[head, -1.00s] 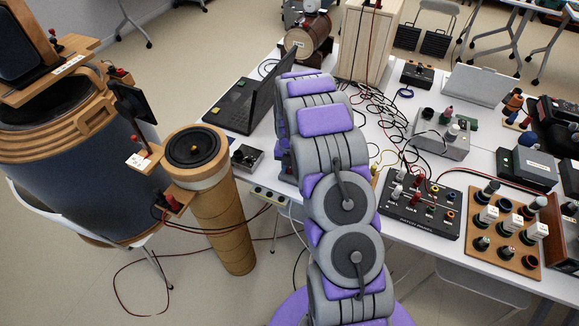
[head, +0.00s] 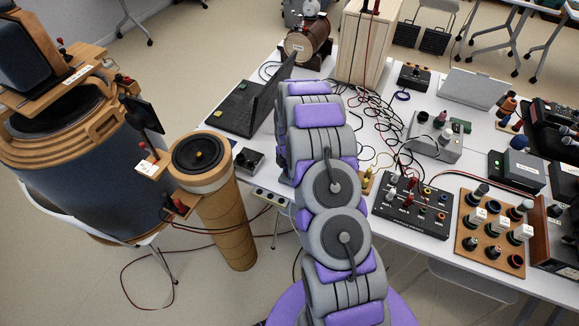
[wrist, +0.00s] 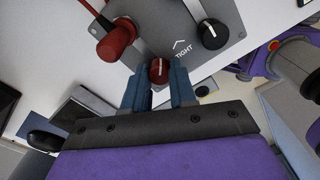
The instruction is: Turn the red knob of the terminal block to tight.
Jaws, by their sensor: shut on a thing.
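In the wrist view, the red knob (wrist: 158,70) with a white pointer line sits at the lower edge of the grey terminal block plate (wrist: 205,58). My gripper (wrist: 159,77) has its two blue fingers shut on the knob, one on each side. The white line points roughly up in the picture. The word TIGHT (wrist: 185,53) and an arrow mark are printed to the knob's upper right. In the head view, my arm hides the gripper, and I cannot make out this knob there.
A red plug (wrist: 115,42) with a cable stands left of the knob, and a black knob (wrist: 212,33) right of it. In the head view, a laptop (head: 265,100), tangled cables and a black panel (head: 412,205) crowd the table. A speaker column (head: 222,225) stands left of my arm.

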